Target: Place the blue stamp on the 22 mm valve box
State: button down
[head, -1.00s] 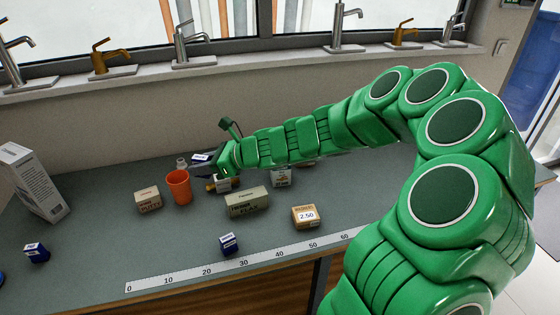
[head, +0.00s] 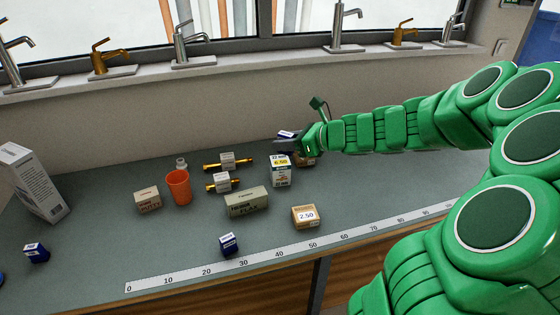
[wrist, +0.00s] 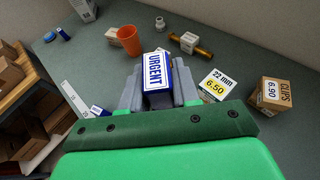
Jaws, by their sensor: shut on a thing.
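My gripper (head: 290,143) is shut on the blue stamp, a blue block whose white face reads URGENT (wrist: 157,72). In the head view only a small part of the stamp (head: 286,134) shows between the jaws. The 22 mm valve box (head: 280,172) is a white carton with a yellow 6.50 label, upright on the bench. The stamp is held above the bench and appears apart from the box.
A brown CLIPS box (wrist: 270,94) stands close beside the valve box. Brass valves with tags (head: 228,161), an orange cup (head: 178,186), a long grey-green box (head: 246,201) and a 2.50 box (head: 305,216) stand nearby. Two other blue blocks (head: 228,243) (head: 36,252) are farther off.

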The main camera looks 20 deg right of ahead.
jog(key=shift+s+d, duration=0.1)
jog(key=shift+d, duration=0.3)
jog(key=w+d+f, duration=0.1)
jog(key=w+f, duration=0.3)
jog(key=w, duration=0.4)
send_over(280, 160)
jog(key=s, duration=0.2)
notch_tip(280, 160, down, 4)
jog(key=shift+w+a, duration=0.1)
jog(key=shift+a, duration=0.05)
jog(key=shift+w+f, duration=0.9)
jog(key=shift+f, duration=1.6)
jog(key=shift+f, duration=0.1)
